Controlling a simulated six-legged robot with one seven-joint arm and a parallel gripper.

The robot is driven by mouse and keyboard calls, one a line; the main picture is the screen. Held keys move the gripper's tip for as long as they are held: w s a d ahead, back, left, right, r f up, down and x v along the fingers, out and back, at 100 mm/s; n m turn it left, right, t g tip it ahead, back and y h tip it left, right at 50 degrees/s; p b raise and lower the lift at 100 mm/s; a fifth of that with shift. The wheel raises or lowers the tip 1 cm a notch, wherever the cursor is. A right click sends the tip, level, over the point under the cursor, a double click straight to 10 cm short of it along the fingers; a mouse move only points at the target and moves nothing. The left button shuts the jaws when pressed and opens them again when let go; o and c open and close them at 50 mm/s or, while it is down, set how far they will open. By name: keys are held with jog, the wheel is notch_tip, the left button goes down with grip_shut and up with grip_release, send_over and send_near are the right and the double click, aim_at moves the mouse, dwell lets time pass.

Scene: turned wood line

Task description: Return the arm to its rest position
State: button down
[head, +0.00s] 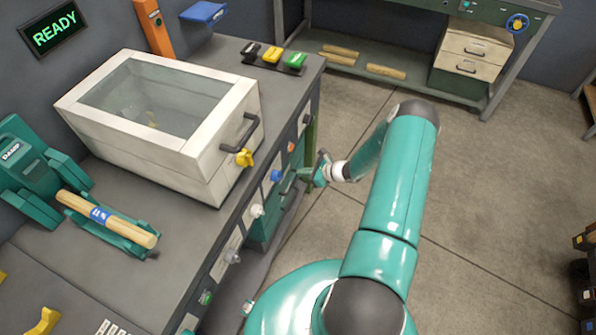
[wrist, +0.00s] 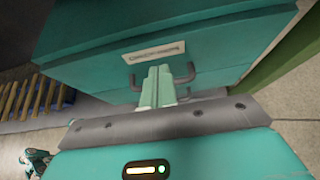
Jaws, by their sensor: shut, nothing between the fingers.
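My arm reaches out to the right of the workbench and bends back toward its front. My gripper (head: 318,168) is small in the head view, beside the bench front. In the wrist view my gripper (wrist: 159,76) has its two pale green fingers together with nothing between them. Behind the fingers is a teal drawer front (wrist: 225,48) with a label and a dark bar handle (wrist: 192,72). The fingers overlap the handle in the picture; I cannot tell whether they touch it.
The workbench (head: 305,88) carries a white glass-lidded box (head: 195,145) and a clamp holding a wooden rod (head: 140,232). Knobs line its front. A second bench (head: 400,70) with drawers stands at the back.

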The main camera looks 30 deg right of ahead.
jog(key=v, duration=0.9)
jog(key=shift+s+d+r, duration=0.1)
jog(key=shift+s+d, duration=0.1)
